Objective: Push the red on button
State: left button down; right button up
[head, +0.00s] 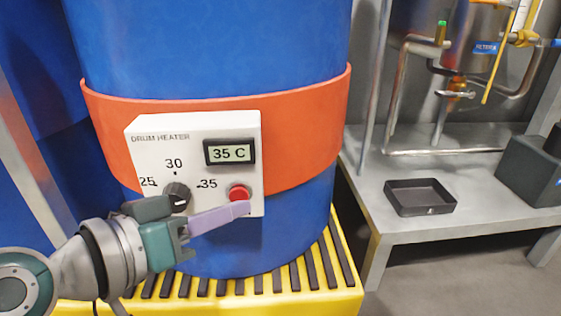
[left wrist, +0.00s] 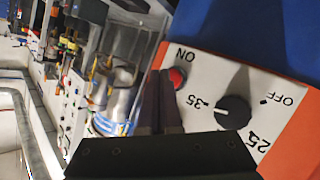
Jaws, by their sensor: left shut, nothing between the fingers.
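The red on button (head: 239,192) sits at the lower right of the white drum heater panel (head: 222,129). My left gripper (head: 247,207) is shut and empty. Its fingertips are at the button's lower edge in the head view and hide the bottom of it. In the left wrist view the red button (left wrist: 177,77) lies right beside the tips of the shut fingers (left wrist: 161,80), under the word ON. I cannot tell whether they touch. My right gripper is not in view.
A black dial (head: 177,195) is left of the button, partly behind my gripper. The display (head: 229,152) reads 35 C. The panel is on an orange band (head: 305,130) around a blue drum (head: 210,50) on a yellow slatted pallet (head: 345,300). A metal table (head: 480,212) with a black tray (head: 419,197) stands right.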

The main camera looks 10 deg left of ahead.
pick_arm(q)
jog(key=shift+s+d+p, duration=0.25)
jog(key=shift+s+p, duration=0.1)
jog(key=shift+s, duration=0.55)
jog(key=shift+s+d+p, duration=0.25)
jog(key=shift+s+p, duration=0.05)
jog(key=shift+s, duration=0.55)
jog(key=shift+s+d+p, duration=0.25)
jog(key=shift+s+p, duration=0.1)
jog(key=shift+s, duration=0.55)
pick_arm(e)
jog(key=shift+r, duration=1.15)
pick_arm(q)
jog(key=shift+r, duration=0.1)
pick_arm(e)
jog(key=shift+r, duration=0.1)
